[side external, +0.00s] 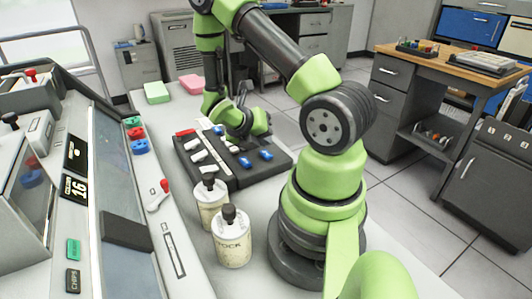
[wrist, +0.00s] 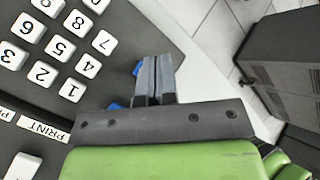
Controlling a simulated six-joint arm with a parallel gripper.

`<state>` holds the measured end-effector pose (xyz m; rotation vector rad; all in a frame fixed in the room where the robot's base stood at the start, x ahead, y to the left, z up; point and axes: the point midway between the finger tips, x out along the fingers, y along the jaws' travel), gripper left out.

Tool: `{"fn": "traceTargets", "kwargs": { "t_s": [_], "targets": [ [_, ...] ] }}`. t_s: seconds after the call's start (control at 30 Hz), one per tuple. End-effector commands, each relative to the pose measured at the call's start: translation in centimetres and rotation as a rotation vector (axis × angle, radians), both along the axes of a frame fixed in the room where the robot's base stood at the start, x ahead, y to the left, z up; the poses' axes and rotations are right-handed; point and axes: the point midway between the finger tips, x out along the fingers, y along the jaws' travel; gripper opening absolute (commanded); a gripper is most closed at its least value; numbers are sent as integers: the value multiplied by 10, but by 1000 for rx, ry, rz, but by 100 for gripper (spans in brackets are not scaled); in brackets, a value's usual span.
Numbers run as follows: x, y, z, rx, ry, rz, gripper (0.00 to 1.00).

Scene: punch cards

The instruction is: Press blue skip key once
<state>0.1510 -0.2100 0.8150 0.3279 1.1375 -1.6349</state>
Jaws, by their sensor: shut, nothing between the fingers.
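The dark key panel (side external: 222,178) lies on the light table. In the side view it carries blue keys, one (side external: 265,155) near its right edge, one (side external: 245,162) beside it, and one (side external: 218,130) at the far side. No label on a blue key can be read. My gripper (side external: 241,136) is low over the panel; contact cannot be told. In the wrist view my gripper (wrist: 157,62) is shut and empty. Two blue bits, one (wrist: 136,70) by the fingers and one (wrist: 114,106) by the gripper body, show partly hidden.
White number keys (wrist: 75,90) and a PRINT label (wrist: 42,127) show left in the wrist view. A red key (side external: 185,132) is at the panel's far corner. Two cream bottles (side external: 232,245) stand in front of the panel. Green (side external: 156,93) and pink (side external: 191,84) blocks lie behind.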

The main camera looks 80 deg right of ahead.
Motion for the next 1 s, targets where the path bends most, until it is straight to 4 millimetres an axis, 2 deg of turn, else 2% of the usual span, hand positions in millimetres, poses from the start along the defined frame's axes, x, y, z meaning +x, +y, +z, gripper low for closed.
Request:
{"fn": "traceTargets", "kwargs": {
  "t_s": [0.3,0.5,1.0],
  "targets": [
    [1,0,32,-4,-5,-1,0],
    [0,0,46,-1,-2,0,0],
    [0,0,47,0,0,0,0]
  ]
}}
